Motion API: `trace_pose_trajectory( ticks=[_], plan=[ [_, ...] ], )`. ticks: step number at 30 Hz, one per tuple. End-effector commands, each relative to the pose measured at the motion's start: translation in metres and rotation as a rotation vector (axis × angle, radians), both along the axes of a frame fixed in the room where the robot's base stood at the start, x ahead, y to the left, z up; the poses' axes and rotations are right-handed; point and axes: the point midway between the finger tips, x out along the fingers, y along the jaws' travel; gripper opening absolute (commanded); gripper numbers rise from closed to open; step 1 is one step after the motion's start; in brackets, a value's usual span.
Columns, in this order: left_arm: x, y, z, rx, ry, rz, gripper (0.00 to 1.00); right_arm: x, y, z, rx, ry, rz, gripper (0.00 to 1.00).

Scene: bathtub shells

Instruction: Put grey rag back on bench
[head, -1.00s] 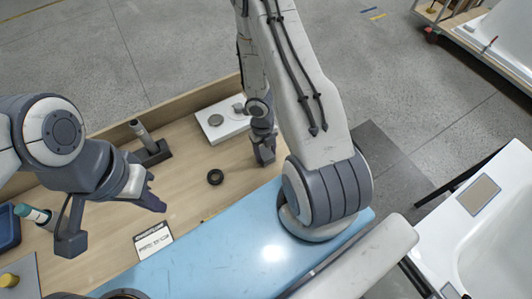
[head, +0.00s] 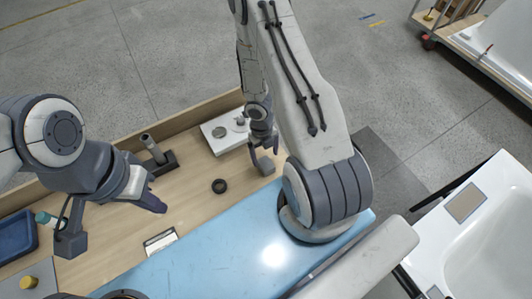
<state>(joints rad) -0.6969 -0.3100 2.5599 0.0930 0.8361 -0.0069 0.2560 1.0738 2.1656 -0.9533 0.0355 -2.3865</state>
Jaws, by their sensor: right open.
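I cannot make out a grey rag for certain in the head view. The wooden bench (head: 110,232) lies across the left and middle. My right gripper (head: 268,160) is over the back right part of the bench, in front of the white plate; its fingers are apart and I see nothing between them. My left gripper (head: 147,199) is over the left part of the bench, seen from the side; nothing shows in it, and its finger gap cannot be made out.
On the bench are a white plate (head: 231,143) with small round parts, a black ring (head: 219,186), a dark holder (head: 163,166) with an upright tool, a label card (head: 160,241) and a blue tray (head: 16,238). A blue surface (head: 200,262) runs in front. A white bathtub shell (head: 495,225) stands right.

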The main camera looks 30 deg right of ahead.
Motion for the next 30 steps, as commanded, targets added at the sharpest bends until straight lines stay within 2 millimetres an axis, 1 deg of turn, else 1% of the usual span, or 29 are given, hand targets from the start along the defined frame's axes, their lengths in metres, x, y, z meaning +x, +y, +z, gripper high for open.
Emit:
trace_pose_trajectory(
  ticks=[1,6,12,18,23,25,26,28,29,30],
  plan=[
    [0.000,0.000,0.017,0.000,0.000,0.000,0.00,0.001,0.000,0.016,0.000,0.001,0.001,0.89],
    [0.000,0.000,0.044,0.000,0.000,0.000,0.00,0.003,0.000,0.037,0.000,0.001,0.000,0.89],
    [0.000,0.000,0.069,0.000,0.000,0.003,0.00,0.006,0.000,0.055,0.000,0.000,0.000,0.89],
    [0.000,0.000,0.079,0.000,0.000,0.005,0.00,0.007,0.000,0.062,0.000,0.000,0.002,0.89],
    [0.000,0.000,0.080,0.000,0.000,0.005,0.00,0.008,0.000,0.063,0.000,0.000,0.001,0.89],
    [0.000,0.000,0.079,0.000,0.000,0.005,0.00,0.010,0.001,0.066,-0.008,-0.004,-0.014,0.89],
    [0.000,0.000,0.079,0.000,0.000,0.005,0.00,0.013,0.002,0.070,-0.017,-0.008,-0.032,0.89],
    [0.000,0.000,0.079,0.000,0.000,0.005,0.00,0.023,0.006,0.087,-0.050,-0.024,-0.109,0.89],
    [0.000,0.000,0.079,0.000,0.000,0.005,0.00,0.029,0.010,0.098,-0.070,-0.035,-0.159,0.89],
    [0.000,0.000,0.079,0.000,0.000,0.005,0.00,0.036,0.016,0.115,-0.099,-0.053,-0.244,0.89]
  ],
)
